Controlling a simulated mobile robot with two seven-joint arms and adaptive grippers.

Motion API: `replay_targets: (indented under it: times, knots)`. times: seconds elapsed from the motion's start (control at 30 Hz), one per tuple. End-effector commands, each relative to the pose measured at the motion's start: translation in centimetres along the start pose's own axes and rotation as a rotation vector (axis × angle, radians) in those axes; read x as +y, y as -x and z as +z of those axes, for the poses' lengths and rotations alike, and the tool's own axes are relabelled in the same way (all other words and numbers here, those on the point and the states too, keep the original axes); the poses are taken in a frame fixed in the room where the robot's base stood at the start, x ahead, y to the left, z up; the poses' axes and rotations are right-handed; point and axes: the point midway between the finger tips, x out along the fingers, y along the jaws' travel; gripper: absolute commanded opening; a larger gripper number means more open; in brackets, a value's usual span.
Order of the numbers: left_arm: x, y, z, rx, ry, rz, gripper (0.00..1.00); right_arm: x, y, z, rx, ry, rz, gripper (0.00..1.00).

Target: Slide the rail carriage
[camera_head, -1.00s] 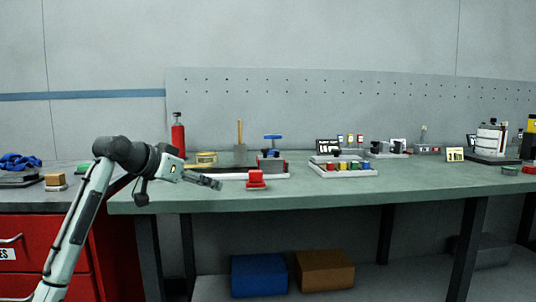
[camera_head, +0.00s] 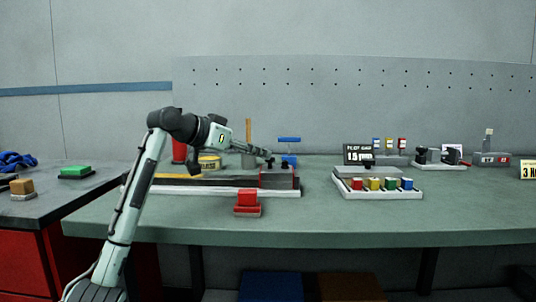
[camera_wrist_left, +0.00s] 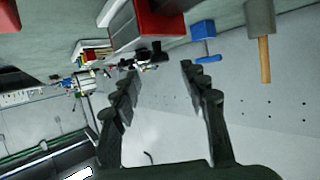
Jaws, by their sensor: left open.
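The rail carriage (camera_head: 280,179), a dark red and grey block, sits at the right end of a long low rail (camera_head: 190,191) with a pale front edge on the green bench. In the left wrist view the carriage (camera_wrist_left: 150,25) is at the top, red with a grey side. My left gripper (camera_head: 268,158) is open and empty, just above and behind the carriage in the head view. Its two dark fingers (camera_wrist_left: 160,70) are spread apart in the wrist view. Small dark parts of the carriage show near the fingertips; contact cannot be told. My right gripper is out of view.
A red button block (camera_head: 247,199) stands in front of the rail. A white tray (camera_head: 380,193) with coloured blocks lies to the right. The bench front is mostly clear.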

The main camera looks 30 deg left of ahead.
Motion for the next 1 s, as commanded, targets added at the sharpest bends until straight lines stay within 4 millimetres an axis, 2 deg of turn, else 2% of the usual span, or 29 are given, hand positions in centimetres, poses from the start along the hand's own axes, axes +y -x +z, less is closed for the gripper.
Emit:
replay_targets:
  times: [0.1,0.3,0.63,0.9,1.0]
  knots:
    - [0.1,-2.0,-0.1,0.000,0.002,0.003,0.44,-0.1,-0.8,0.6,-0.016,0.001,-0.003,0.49]
    - [0.1,-4.0,-0.1,0.001,0.000,0.002,0.44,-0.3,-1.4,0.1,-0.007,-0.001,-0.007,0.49]
    - [0.1,-4.4,0.0,0.000,-0.001,0.000,0.43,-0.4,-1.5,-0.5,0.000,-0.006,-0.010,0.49]
    - [0.1,-4.4,0.0,0.000,-0.001,0.001,0.10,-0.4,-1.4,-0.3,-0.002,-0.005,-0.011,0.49]
    - [0.1,-4.4,0.0,0.000,-0.001,0.001,0.00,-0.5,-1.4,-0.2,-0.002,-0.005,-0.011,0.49]
